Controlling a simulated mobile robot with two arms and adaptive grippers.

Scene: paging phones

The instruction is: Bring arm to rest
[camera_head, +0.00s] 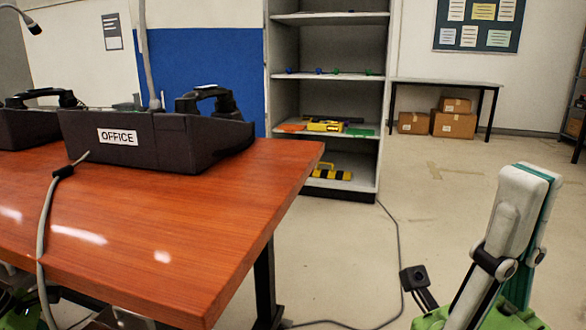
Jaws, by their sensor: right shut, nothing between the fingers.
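My right gripper (537,172) stands at the lower right with its pale fingers pointing up. The fingers are together and empty, over the open floor and well clear of the table. Small green and dark parts show at the bottom left corner, mostly cut off by the table and the frame edge. My left gripper cannot be made out there.
A wooden table (170,215) fills the left, holding a black paging phone marked OFFICE (120,137) and another phone (28,125). Behind stand a grey shelf unit (328,105) and a side table (445,82) over cardboard boxes (453,123). A cable crosses the floor (430,210).

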